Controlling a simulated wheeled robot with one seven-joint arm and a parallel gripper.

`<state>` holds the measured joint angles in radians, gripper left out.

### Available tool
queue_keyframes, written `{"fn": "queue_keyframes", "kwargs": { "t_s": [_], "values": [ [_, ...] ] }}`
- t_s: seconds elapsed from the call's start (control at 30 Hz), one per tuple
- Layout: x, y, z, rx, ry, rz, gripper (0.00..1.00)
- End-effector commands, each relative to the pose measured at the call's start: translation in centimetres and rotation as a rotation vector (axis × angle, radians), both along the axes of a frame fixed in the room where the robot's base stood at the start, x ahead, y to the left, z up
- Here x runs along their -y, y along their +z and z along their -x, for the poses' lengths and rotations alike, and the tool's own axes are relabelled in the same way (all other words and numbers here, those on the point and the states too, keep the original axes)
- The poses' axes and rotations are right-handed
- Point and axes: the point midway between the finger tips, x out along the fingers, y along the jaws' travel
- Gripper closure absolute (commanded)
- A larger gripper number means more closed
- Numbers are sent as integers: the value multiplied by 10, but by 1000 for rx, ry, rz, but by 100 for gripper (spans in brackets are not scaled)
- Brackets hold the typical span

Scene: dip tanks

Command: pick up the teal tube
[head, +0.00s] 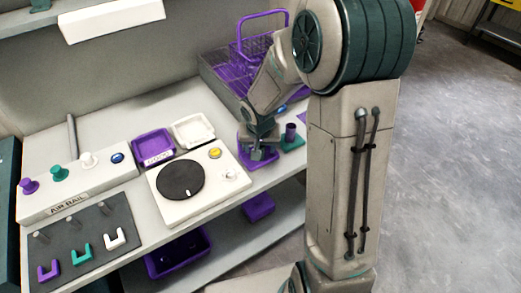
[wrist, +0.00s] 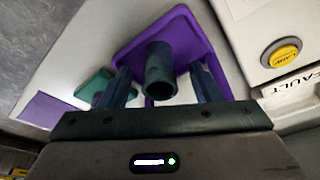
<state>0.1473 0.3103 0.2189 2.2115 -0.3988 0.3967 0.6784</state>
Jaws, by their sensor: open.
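The teal tube (wrist: 160,72) stands on a purple square holder (wrist: 188,28) in the wrist view, its dark open end facing the camera. My gripper (wrist: 160,76) is open, with one finger on each side of the tube and a visible gap on both sides. In the head view my gripper (head: 258,148) is down over the purple holder (head: 270,161) at the bench's right part. There the gripper largely hides the tube.
A purple tube (head: 290,131) on a teal holder (head: 292,144) stands close to the right of my gripper. The white turntable unit (head: 205,203) with a yellow button lies to the left. A clear tank (head: 216,79) with a purple basket (head: 262,42) is behind.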

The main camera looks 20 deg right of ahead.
Motion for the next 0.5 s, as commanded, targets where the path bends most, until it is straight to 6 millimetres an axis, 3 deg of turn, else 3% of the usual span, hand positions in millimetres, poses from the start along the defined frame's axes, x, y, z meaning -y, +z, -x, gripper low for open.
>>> {"fn": "queue_keyframes", "kwargs": {
  "t_s": [0.27, 0.47, 0.5],
  "values": [
    [0, -4, -1, 0, 0, 0, 42],
    [0, -3, -1, 0, 0, 0, 92],
    [0, -3, -1, 0, 0, 0, 92]
  ]
}}
